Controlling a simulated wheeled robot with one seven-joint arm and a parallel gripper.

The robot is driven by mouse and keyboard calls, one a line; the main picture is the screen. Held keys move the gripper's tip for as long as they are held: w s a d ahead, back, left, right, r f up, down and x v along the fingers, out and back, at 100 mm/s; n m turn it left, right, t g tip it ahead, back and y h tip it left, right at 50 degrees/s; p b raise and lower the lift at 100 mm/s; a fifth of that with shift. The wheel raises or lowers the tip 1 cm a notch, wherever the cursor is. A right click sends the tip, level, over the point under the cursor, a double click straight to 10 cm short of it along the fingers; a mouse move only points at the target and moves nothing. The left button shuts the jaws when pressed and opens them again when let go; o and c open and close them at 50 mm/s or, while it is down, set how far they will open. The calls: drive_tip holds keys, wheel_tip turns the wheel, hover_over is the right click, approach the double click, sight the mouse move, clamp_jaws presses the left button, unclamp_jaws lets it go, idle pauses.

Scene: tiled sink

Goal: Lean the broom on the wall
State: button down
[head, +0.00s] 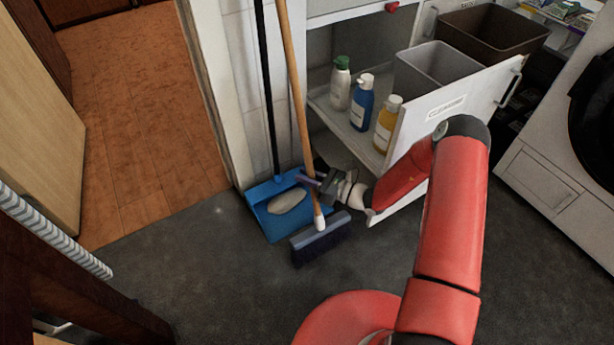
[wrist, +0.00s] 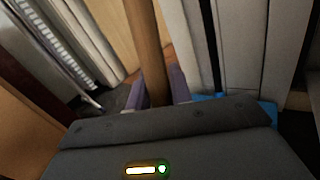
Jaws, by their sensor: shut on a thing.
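The broom has a wooden handle (head: 297,105) and a dark brush head (head: 320,238) with a grey top. It stands nearly upright, its handle tilted slightly to the left at the top and its head at the floor. My gripper (head: 313,182) is shut on the handle low down, a little above the head. In the wrist view the handle (wrist: 146,50) runs between the two purple fingers (wrist: 158,88). The white tiled wall (head: 236,90) is behind and left of the broom. Whether the handle's top touches it cannot be told, as it leaves the picture.
A blue dustpan (head: 268,233) with a black upright handle (head: 266,90) stands by the wall, holding a pale oval thing (head: 287,202). An open drawer (head: 455,110) with bottles and bins is at right. Dark floor (head: 190,270) is free at front left.

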drive_tip(key=c, duration=1.2)
unclamp_jaws()
drive_tip(key=shift+o, duration=0.2)
drive_tip(key=shift+f, duration=0.1)
drive_tip(key=v, duration=0.8)
drive_tip(key=s+r+n+g+h+p, duration=0.1)
drive_tip(key=s+r+n+g+h, duration=0.3)
drive_tip(key=r+n, duration=0.45)
drive_tip(key=s+r+n+g+h+p, duration=0.1)
drive_tip(key=s+r+n+g+h, duration=0.2)
drive_tip(key=s+r+n+g, duration=0.55)
drive_tip(key=s+d+r+n+t+h, duration=0.2)
drive_tip(key=s+d+r+t+h, duration=0.1)
drive_tip(key=r, duration=0.3)
drive_tip(key=s+d+r+n+t+h+p, duration=0.1)
drive_tip(key=s+d+r+n+t+h, duration=0.1)
drive_tip(key=s+r, duration=0.4)
drive_tip(key=s+d+r+n+t+h, duration=0.3)
drive_tip(key=s+d+r+t+h, duration=0.1)
drive_tip(key=d+r+t+h, duration=0.1)
wheel_tip(320, 180, up, 2)
drive_tip(key=shift+s+d+r+t, duration=0.2)
drive_tip(key=shift+d+t, duration=0.15)
drive_tip(key=shift+t, duration=0.3)
